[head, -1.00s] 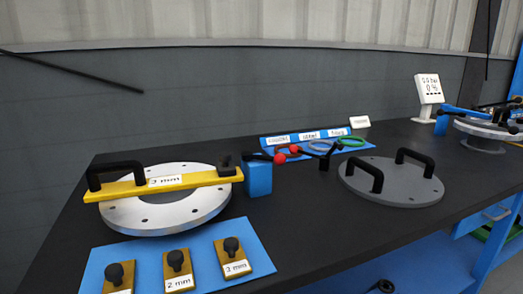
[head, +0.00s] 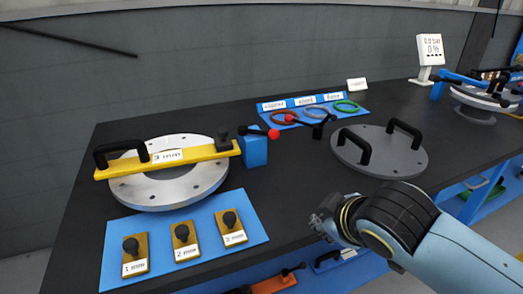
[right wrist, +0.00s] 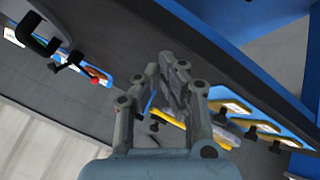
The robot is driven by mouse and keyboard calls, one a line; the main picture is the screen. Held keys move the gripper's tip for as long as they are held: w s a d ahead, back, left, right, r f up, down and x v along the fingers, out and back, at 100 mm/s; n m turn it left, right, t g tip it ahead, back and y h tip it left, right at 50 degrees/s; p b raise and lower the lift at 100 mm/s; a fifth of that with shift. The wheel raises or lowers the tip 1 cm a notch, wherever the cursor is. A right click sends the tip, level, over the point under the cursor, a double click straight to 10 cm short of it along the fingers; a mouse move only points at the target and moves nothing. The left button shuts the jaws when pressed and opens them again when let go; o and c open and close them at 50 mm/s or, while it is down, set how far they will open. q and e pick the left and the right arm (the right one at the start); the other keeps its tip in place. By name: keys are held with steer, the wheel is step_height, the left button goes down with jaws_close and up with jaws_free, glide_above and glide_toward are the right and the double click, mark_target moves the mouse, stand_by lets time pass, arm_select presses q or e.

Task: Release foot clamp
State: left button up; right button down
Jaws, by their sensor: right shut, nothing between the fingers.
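A clamp with a black lever and red ball knob (head: 273,134) stands on a blue block (head: 254,151) at the right end of the yellow bar (head: 165,160). A second red-knobbed lever (head: 303,121) on a black post stands further right, near the grey lid. I cannot tell which is the foot clamp. My right gripper (head: 322,222) is at the table's front edge, apart from both clamps. In the right wrist view, its fingers (right wrist: 174,72) are shut and empty, and a red knob (right wrist: 94,81) shows beyond them. My left gripper is out of view.
The yellow bar lies across a silver flange ring (head: 180,185). A blue mat (head: 190,262) holds labelled knobbed blocks in front. A grey lid (head: 385,160) with two black handles lies right of centre. Coloured rings lie on a blue strip (head: 325,122) behind. A display (head: 430,48) stands at the back right.

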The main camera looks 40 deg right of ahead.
steer(key=w+d+r+n+t+h, duration=0.1)
steer(key=w+d+r+n+t, duration=0.1)
steer(key=w+r+n+t, duration=0.5)
steer(key=n+t+y+p, duration=0.2)
steer(key=n+y, duration=0.1)
steer(key=n, duration=0.2)
glide_toward(251, 130)
steer(key=w+a, duration=0.2)
steer(key=a, duration=0.1)
steer(key=w+d, duration=0.1)
steer(key=d, duration=0.1)
steer(key=w+d, duration=0.1)
steer(key=shift+w+d+f+b, duration=0.25)
steer(key=shift+w+f+b, duration=0.05)
steer(key=shift+b, duration=0.05)
steer(key=shift+d+n+y, duration=0.15)
steer(key=shift+n+y, duration=0.15)
steer(key=shift+y, duration=0.2)
